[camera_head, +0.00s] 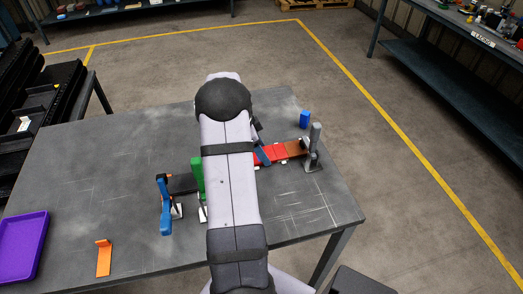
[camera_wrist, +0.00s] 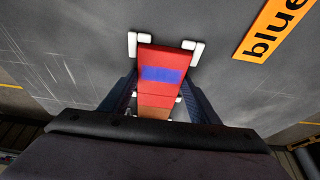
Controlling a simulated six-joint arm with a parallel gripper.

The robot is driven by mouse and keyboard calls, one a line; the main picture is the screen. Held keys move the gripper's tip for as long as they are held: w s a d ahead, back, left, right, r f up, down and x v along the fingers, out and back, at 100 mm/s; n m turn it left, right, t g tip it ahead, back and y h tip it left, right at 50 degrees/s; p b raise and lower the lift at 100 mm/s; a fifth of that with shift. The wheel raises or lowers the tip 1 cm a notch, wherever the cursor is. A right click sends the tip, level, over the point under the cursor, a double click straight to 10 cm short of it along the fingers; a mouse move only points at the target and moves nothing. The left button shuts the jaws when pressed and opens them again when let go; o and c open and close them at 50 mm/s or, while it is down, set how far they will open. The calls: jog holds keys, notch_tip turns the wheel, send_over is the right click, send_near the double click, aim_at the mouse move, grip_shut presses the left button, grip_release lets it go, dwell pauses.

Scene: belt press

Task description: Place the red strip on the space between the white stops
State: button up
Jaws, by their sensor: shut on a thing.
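The red strip (camera_wrist: 160,58) carries a blue patch and lies lengthwise between my two dark blue fingers in the wrist view. My gripper (camera_wrist: 161,82) is shut on it. White stops stand at its far end, one at the left corner (camera_wrist: 132,45) and one at the right corner (camera_wrist: 196,51). A brown piece (camera_wrist: 155,113) continues the line on the near side. In the head view, red (camera_head: 275,152) and brown (camera_head: 295,148) parts show right of my arm. My arm hides the rest. Whether the strip rests fully on the surface, I cannot tell.
A grey upright clamp (camera_head: 314,152) stands at the brown end. A blue block (camera_head: 305,119) is behind it. A green block (camera_head: 197,175) and a blue lever (camera_head: 165,207) stand left of my arm. An orange bracket (camera_head: 103,260) and purple tray (camera_head: 39,221) lie further left.

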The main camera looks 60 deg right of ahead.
jog(key=o, duration=1.3)
jog(key=shift+o, duration=0.2)
jog(key=shift+w+r, duration=0.1)
jog(key=shift+r, duration=0.05)
jog(key=shift+b+v, duration=1.05)
jog(key=shift+v, duration=2.55)
